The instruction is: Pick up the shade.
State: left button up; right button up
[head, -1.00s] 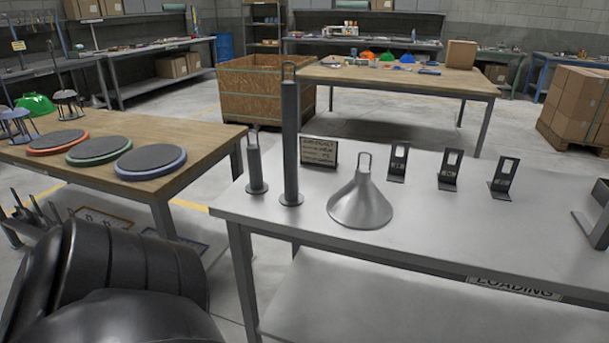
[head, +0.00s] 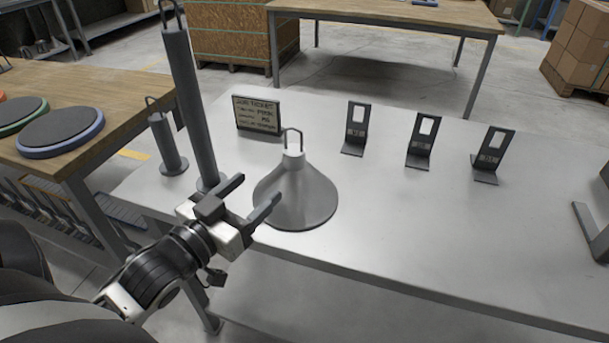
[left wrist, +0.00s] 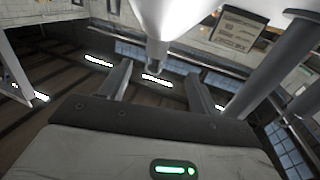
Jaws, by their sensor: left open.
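The shade (head: 296,196) is a grey metal cone with a wire loop on top, standing upright on the grey table (head: 400,240). My left gripper (head: 254,196) is open and empty, to the left and front of the shade, its fingers pointing toward the upper right. One fingertip overlaps the shade's left edge in the head view; whether they touch cannot be told. In the left wrist view the shade's pale cone (left wrist: 172,18) is at the top centre, beyond the open fingers (left wrist: 155,85). My right gripper is not in view.
A tall dark post (head: 190,110) stands just behind the left gripper, with a short post (head: 168,145) left of it. A small sign (head: 257,116) stands behind the shade. Several dark brackets (head: 420,142) stand to the right.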

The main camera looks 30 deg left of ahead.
aim_at(299, 151)
pick_arm(q)
jog(key=w, duration=0.8)
jog(key=shift+d, duration=0.15)
jog(key=w, duration=0.5)
jog(key=shift+w+d+r+p, duration=0.15)
jog(key=shift+w+d+p, duration=0.15)
jog(key=shift+p, duration=0.1)
jog(key=shift+s, duration=0.1)
grip_shut()
jog(key=shift+r, duration=0.1)
